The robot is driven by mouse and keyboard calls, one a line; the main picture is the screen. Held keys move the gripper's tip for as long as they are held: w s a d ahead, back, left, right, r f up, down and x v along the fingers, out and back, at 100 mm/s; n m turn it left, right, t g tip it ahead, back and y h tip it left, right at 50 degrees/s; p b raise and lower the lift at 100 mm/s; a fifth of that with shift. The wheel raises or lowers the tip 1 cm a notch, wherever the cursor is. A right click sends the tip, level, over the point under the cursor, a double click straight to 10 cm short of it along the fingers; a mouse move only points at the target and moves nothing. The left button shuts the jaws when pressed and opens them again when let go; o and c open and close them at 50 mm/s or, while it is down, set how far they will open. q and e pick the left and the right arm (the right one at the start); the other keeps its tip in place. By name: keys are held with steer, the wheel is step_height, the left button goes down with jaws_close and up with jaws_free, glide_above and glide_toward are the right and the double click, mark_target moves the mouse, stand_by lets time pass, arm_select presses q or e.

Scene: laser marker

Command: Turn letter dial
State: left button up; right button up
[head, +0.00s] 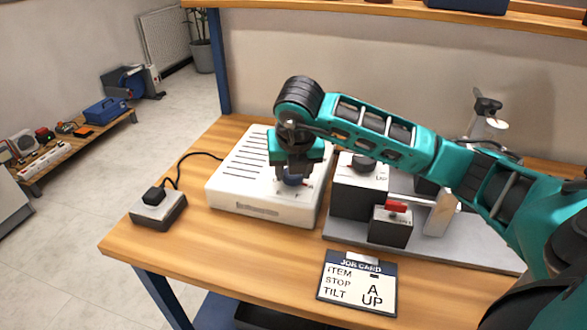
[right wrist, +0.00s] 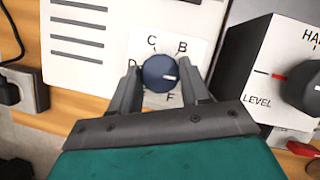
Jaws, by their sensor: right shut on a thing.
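The letter dial (right wrist: 158,74) is a round dark blue knob with a white pointer mark, on the white box (head: 250,205). In the right wrist view its letters B, C, D and F show around it; the fingers hide the rest. The white mark points to the right in that view. My right gripper (right wrist: 160,85) is shut on the dial, one finger on each side. In the head view the dial (head: 292,181) shows just under the gripper (head: 293,172). My left gripper is not in view.
Right of the white box stands a grey block with a black knob (head: 364,163), marked LEVEL in the wrist view. In front is a smaller block with a red switch (head: 397,206). The front left tabletop is clear.

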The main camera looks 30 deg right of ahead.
stand_by(0.3)
steer(key=o, duration=1)
steer(key=shift+r, duration=0.1)
steer(key=p+v, duration=0.2)
steer(key=v, duration=0.4)
steer(key=w+d+p+v, duration=0.1)
steer(key=p+v, duration=0.2)
steer(key=v, duration=0.3)
steer(key=w+r+p+v, duration=0.1)
steer(key=p+v, duration=0.2)
steer(key=v, duration=0.4)
steer(key=shift+d+r, duration=0.1)
steer(key=shift+d, duration=0.05)
